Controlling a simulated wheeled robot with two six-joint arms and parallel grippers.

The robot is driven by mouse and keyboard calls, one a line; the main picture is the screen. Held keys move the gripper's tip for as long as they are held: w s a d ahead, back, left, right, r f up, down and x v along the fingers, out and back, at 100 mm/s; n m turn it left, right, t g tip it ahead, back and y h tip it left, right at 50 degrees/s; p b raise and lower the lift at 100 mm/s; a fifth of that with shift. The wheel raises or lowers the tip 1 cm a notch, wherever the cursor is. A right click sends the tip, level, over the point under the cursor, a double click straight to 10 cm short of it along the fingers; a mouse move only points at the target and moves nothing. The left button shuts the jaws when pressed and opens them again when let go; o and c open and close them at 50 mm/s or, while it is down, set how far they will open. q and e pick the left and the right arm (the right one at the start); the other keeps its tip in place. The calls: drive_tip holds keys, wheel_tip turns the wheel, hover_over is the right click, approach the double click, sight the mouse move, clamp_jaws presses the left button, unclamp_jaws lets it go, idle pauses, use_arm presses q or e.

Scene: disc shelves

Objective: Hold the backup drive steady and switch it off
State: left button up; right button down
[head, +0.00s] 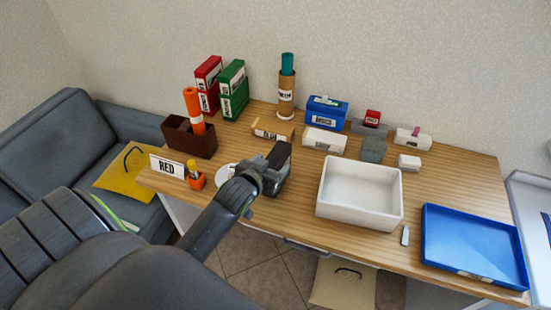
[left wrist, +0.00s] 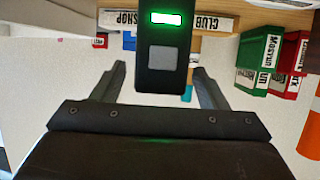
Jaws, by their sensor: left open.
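The backup drive appears to be a dark box (head: 281,158) near the front middle of the desk, partly hidden by my left gripper (head: 262,177). In the left wrist view, the black drive (left wrist: 161,75) shows a lit green window (left wrist: 166,18) and a grey square button (left wrist: 162,60). My left gripper (left wrist: 159,78) is open, with one finger on each side of the drive's lower end in the picture. Gaps show between the fingers and the drive, so it is not gripped. My right gripper is in neither view.
A white bin (head: 360,222) stands right of the drive, and a blue tray (head: 475,243) lies at the desk's right. An orange pot (head: 196,181) and a RED sign (head: 167,166) are left of my gripper. A small box (head: 272,131) lies behind the drive.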

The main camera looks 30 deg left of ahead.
use_arm(q)
drive_tip(key=shift+x, duration=1.75)
drive_tip(key=c, duration=1.3)
drive_tip(key=shift+o, duration=0.2)
idle(1.8)
